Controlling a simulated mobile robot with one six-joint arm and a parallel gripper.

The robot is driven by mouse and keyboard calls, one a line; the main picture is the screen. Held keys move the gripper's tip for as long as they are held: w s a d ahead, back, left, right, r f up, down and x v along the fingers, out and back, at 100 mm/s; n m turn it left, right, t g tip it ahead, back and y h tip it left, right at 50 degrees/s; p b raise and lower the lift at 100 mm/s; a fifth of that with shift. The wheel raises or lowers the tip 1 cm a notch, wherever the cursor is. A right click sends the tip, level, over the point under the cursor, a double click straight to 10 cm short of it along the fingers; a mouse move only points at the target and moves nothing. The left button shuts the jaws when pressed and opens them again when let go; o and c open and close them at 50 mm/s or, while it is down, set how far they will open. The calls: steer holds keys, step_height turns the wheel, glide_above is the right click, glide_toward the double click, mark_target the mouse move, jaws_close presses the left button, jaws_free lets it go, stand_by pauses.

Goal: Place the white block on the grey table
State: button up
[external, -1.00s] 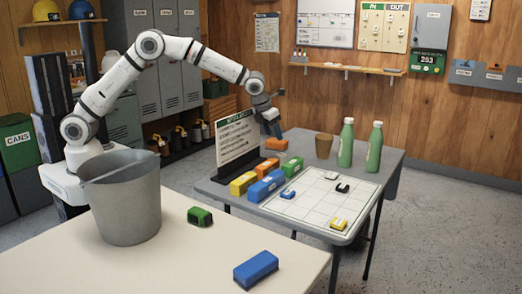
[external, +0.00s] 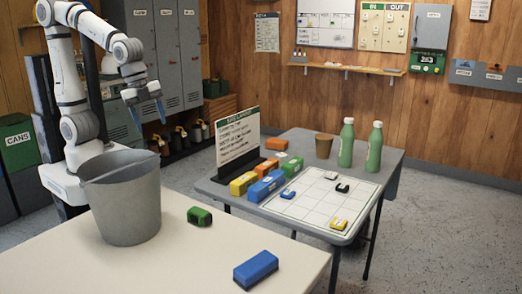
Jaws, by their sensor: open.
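The grey table (external: 222,190) stands right of centre. A small white block (external: 281,155) lies on its far left part, just in front of an orange block (external: 277,144). Nothing holds the white block. My gripper (external: 147,115) is open and empty, raised in the air at the left, above and behind the bucket and well away from the grey table. Its fingers point down.
A sign (external: 238,137), several coloured blocks, a brown cup (external: 324,146), green bottles (external: 347,143) and a white grid board (external: 318,204) with small pieces occupy the grey table. A grey bucket (external: 126,205), a green block (external: 199,217) and a blue block (external: 256,269) stand on the pale front table (external: 180,265).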

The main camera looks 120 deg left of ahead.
steer(key=s+d+f+n+h, duration=0.1)
steer(key=s+d+n, duration=0.4)
steer(key=s, duration=0.5)
steer(key=shift+s+d+f, duration=0.25)
steer(key=shift+d+f, duration=0.5)
steer(key=shift+d, duration=0.05)
